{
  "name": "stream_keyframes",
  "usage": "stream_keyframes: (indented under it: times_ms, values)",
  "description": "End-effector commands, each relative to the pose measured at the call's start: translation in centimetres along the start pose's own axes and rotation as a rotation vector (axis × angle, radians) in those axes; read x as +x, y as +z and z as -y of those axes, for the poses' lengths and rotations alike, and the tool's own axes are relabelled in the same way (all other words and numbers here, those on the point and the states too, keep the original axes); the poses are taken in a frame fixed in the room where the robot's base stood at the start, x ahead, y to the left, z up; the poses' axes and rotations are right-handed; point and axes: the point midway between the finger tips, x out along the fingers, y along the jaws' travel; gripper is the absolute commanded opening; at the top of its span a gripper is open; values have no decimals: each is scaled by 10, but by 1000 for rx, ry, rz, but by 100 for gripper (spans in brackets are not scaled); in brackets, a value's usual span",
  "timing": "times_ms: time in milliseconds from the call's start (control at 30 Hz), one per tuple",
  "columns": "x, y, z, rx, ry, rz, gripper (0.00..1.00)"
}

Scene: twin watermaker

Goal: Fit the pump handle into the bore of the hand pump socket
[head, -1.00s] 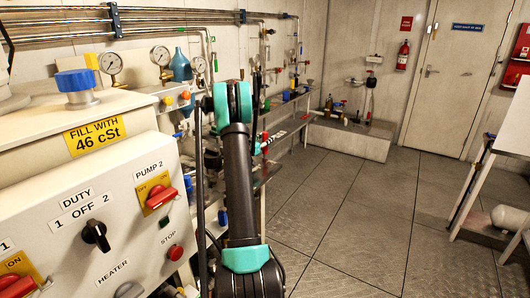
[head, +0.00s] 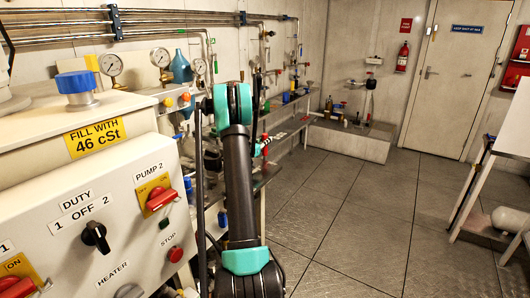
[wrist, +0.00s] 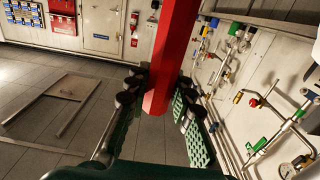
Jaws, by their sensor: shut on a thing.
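The pump handle (wrist: 177,45), a long red faceted bar, runs from the top edge to the middle of the wrist view. My gripper (wrist: 158,97) is shut on it, with dark fingers and green pads on either side. The handle's lower end shows between the fingers; its upper end is out of the picture. In the head view my arm hides most of the gripper. A small red piece (head: 265,141) shows just right of the arm, perhaps part of the handle. I cannot make out the hand pump socket or its bore with certainty.
A control panel (head: 100,210) stands close at left. Pipes and valves line the left wall, and shelving (head: 285,130) runs below them. A low plinth (head: 350,139) with fittings stands at the back. A white table (head: 512,150) is at right. The middle floor (head: 365,210) is clear.

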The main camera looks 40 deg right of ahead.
Motion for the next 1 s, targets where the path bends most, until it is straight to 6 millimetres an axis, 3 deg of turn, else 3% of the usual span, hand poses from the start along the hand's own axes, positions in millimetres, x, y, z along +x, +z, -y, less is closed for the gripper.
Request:
stream_keyframes:
  times_ms: [267,467,767,1000]
  values:
    - [0,-6,0,0,0,0,0]
    - [0,-26,0,0,0,0,0]
    - [0,-82,0,0,0,0,0]
    - [0,-141,0,0,0,0,0]
